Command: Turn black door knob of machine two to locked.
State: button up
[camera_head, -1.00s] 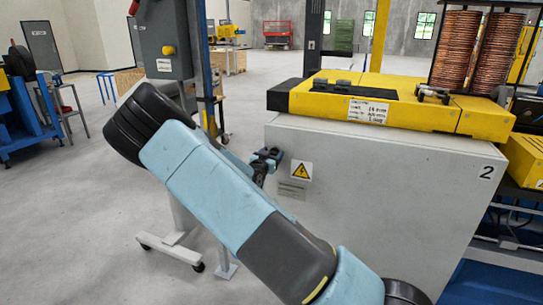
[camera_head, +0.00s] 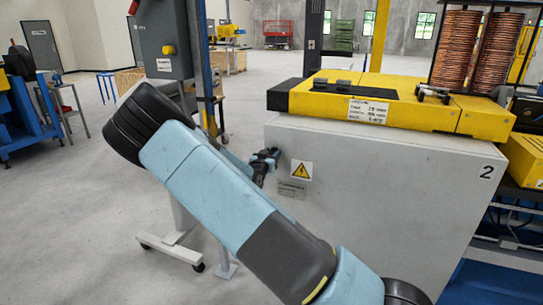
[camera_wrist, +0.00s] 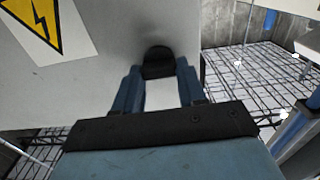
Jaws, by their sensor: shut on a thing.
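Machine two is a light grey cabinet (camera_head: 390,190) with a yellow top and a "2" on its front. The black door knob (camera_wrist: 158,62) shows in the wrist view near the cabinet's edge. My gripper (camera_wrist: 157,75) has its two blue fingers on either side of the knob and is shut on it. In the head view my gripper (camera_head: 265,161) is a small dark shape at the cabinet's left edge, partly behind my arm. The knob cannot be told apart from it there. Whether the knob points to locked cannot be read.
A yellow warning label (camera_head: 301,170) sits on the cabinet front, right of my gripper. A grey control box (camera_head: 163,40) on a wheeled stand is behind my arm. Copper coils (camera_head: 462,50) stand at the back right. Open floor (camera_head: 70,220) lies to the left.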

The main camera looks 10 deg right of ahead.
jog(key=o, duration=1.1)
jog(key=shift+c, duration=0.2)
jog(key=shift+s+a, duration=0.1)
jog(key=v, duration=1.3)
jog(key=shift+s, duration=0.2)
jog(key=shift+a, duration=0.15)
